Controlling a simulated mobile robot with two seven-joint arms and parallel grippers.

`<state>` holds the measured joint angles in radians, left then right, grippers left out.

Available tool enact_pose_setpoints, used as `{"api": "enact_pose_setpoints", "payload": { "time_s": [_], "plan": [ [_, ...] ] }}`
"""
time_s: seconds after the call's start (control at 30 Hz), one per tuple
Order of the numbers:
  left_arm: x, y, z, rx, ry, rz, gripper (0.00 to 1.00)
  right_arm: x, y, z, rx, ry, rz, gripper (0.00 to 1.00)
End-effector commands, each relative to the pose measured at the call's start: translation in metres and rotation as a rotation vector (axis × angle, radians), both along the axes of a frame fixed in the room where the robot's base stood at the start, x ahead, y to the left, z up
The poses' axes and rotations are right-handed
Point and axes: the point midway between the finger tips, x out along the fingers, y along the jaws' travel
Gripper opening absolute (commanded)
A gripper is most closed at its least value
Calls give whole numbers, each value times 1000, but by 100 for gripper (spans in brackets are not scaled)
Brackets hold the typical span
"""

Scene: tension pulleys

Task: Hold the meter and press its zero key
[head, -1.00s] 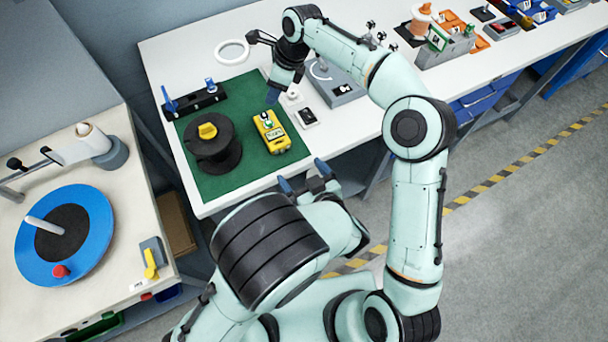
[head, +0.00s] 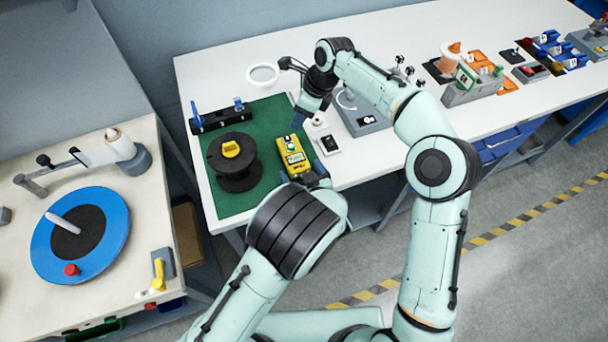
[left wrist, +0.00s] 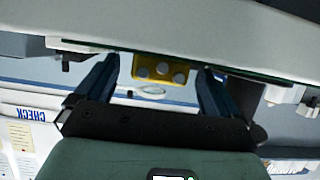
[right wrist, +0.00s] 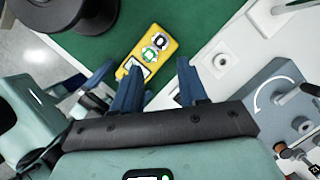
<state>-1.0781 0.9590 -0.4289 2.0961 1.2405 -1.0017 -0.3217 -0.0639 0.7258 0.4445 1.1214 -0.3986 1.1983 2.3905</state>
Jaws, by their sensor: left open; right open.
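The yellow meter (head: 293,157) lies on the green mat (head: 238,200), near its right side. In the right wrist view the meter (right wrist: 166,46) shows a pale display, a green part and round controls on its face; I cannot read which is the zero key. My left gripper (head: 318,180) is at the meter's near end, largely hidden by my arm. In the left wrist view my open left gripper (left wrist: 158,75) faces the meter's end (left wrist: 165,68), which appears between its fingers, apart from them. My right gripper (right wrist: 158,66) is open and empty, pointing down above and beside the meter.
A black spool (head: 233,165) with a yellow knob stands left of the meter. A black bar with blue clamps (head: 217,117) lies behind it. A small white-and-black device (head: 329,144) and a grey fixture (head: 362,117) are to the right. A white ring (head: 262,76) lies behind.

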Motion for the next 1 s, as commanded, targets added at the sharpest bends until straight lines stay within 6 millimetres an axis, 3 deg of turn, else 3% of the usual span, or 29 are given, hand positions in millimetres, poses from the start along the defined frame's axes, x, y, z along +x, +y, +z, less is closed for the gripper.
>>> {"api": "enact_pose_setpoints", "payload": {
  "time_s": [0.1, 0.13, 0.33, 0.37, 0.4, 0.5, 1.0],
  "plan": [
    [0, 0, 0, 0, 0, 0, 96, 0, 0, 0, 0, 0, 0, 43],
    [0, 0, 0, 0, 0, 0, 89, 0, 0, 0, 0, 0, 0, 43],
    [0, 0, 0, 0, 0, 0, 24, 0, 0, 0, 0, 0, 0, 43],
    [0, 0, 0, 0, 0, 0, 21, 0, 0, 0, 0, 0, 0, 39],
    [0, 0, 0, 0, 0, 0, 21, 0, 0, 0, 0, 0, 0, 26],
    [0, 0, 0, 0, 0, 0, 21, 0, 0, 0, 0, 0, 0, 0],
    [0, 0, 0, 0, 0, 0, 21, 0, 0, 0, 0, 0, 0, 0]
  ]
}}
